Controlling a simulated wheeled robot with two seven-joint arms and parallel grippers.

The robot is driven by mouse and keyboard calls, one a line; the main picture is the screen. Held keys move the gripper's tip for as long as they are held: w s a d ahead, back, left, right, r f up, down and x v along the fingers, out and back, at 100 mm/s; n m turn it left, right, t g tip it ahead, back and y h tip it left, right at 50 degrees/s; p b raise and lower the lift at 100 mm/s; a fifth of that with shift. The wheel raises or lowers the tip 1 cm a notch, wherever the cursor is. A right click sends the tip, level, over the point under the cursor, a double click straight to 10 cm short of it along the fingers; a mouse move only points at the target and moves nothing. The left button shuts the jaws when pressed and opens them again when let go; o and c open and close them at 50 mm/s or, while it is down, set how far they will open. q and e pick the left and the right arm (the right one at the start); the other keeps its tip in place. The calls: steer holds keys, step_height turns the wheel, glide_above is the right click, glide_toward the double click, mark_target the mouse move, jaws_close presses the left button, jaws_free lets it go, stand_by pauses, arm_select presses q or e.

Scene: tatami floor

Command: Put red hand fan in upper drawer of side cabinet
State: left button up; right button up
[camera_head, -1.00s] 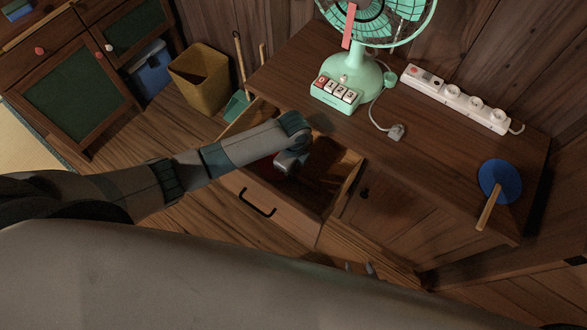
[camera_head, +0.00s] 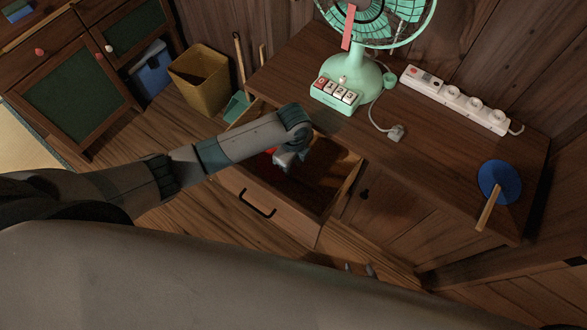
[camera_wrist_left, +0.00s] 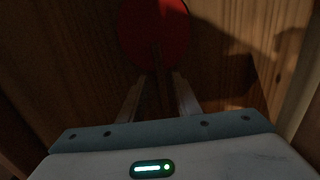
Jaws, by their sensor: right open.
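The upper drawer (camera_head: 283,215) of the side cabinet (camera_head: 400,185) is pulled open. The red hand fan (camera_wrist_left: 154,32) is inside the drawer in the left wrist view, its thin handle pointing toward my gripper. In the head view only a small red part of it (camera_head: 270,151) shows beside my arm. My left gripper (camera_head: 283,166) is down inside the drawer. In the left wrist view its fingers (camera_wrist_left: 157,98) are apart, one on each side of the handle, with gaps visible. My right gripper (camera_head: 360,269) is open and empty in front of the cabinet, mostly hidden by my body.
A yellow bin (camera_head: 200,78) and a blue box (camera_head: 152,70) stand on the floor at the left.

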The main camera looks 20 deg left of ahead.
mark_target(294, 174)
arm_select(q)
step_height(294, 174, up, 9)
stand_by(0.3)
steer(key=shift+f, duration=0.1)
